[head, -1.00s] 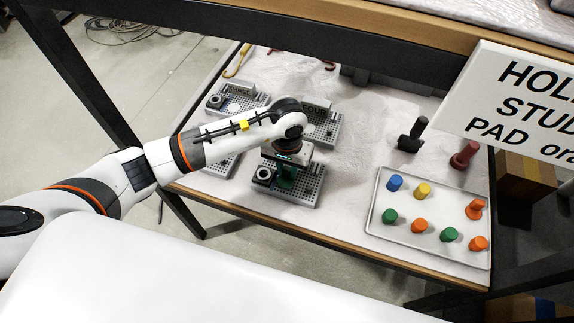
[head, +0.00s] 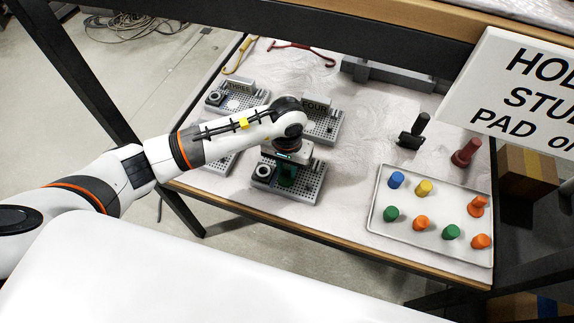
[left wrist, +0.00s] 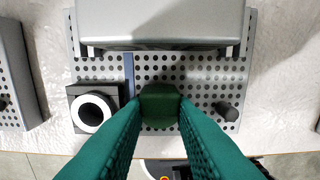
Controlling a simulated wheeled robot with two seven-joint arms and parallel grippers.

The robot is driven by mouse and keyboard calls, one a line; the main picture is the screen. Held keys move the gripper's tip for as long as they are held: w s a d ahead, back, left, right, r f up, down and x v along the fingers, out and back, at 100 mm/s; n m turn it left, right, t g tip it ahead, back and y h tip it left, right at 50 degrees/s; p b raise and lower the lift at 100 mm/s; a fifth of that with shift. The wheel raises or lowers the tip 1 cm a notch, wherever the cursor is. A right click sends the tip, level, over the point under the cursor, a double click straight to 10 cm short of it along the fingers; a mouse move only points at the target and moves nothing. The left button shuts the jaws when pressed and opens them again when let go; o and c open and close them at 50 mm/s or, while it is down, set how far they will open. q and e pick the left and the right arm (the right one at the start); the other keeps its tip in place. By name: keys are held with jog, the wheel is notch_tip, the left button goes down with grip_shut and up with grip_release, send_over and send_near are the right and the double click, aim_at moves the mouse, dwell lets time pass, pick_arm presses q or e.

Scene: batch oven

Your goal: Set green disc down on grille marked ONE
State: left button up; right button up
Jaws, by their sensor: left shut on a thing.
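My left gripper (head: 287,176) is over the front middle grille (head: 305,184), with its fingers pointing down. In the left wrist view its green fingers (left wrist: 160,106) are shut on the dark green disc (left wrist: 160,94). The disc is over the perforated plate (left wrist: 185,70), between a dark block with a white ring on the left and a dark peg on the right. I cannot tell whether it touches the plate. This grille's label is hidden, so I cannot read its number. My right gripper is not in view.
A grille marked FOUR (head: 334,122) is behind, with another grille (head: 212,99) at back left. A partly hidden grille (head: 219,164) is left of my gripper. A white tray (head: 376,222) with several coloured pieces is at right, near a dark stamp-like tool (head: 412,138).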

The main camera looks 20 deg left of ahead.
aim_at(286, 170)
pick_arm(q)
jog(key=shift+f, duration=0.1)
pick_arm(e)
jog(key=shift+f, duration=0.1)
pick_arm(q)
jog(key=o, duration=1)
jog(key=shift+o, duration=0.2)
notch_tip(286, 170, up, 7)
jog(key=p, duration=0.3)
jog(key=shift+a+f, duration=0.1)
jog(key=shift+f, duration=0.05)
jog(key=shift+r+p, duration=0.45)
jog(key=shift+r, duration=0.25)
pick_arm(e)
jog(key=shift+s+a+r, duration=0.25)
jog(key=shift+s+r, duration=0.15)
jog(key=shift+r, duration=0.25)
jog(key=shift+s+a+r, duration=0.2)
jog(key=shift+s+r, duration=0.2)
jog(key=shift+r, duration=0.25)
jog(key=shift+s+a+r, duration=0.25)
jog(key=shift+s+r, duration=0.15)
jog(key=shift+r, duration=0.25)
